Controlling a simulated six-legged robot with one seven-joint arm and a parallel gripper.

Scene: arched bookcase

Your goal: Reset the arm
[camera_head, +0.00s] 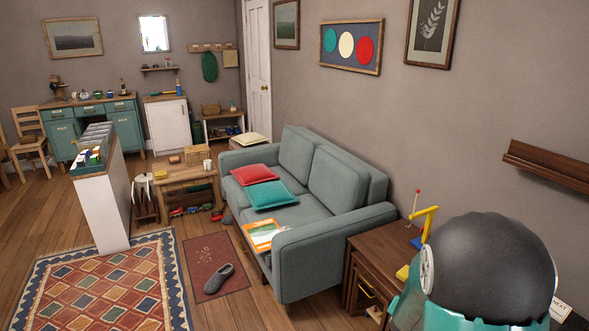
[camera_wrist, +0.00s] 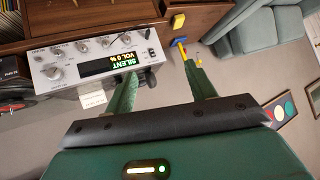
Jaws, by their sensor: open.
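My gripper (camera_wrist: 163,62) shows in the wrist view, its two green fingers spread apart with nothing held between them. A silver audio unit (camera_wrist: 110,52) with knobs and a lit display lies beyond the left finger in that view. The display text appears upside down and reads "SILENT" and "VOL 0 %". I cannot tell whether the finger touches the unit. In the head view the gripper is not visible; a dark dome with teal parts at the lower right looks like part of my own body.
A wooden side table (camera_head: 375,258) with yellow items stands beside the grey-green sofa (camera_head: 325,190). A wall shelf (camera_head: 550,167) juts out at the right. A grey slipper (camera_head: 219,278) lies on the red mat (camera_head: 200,253). The patterned rug (camera_head: 110,290) is clear.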

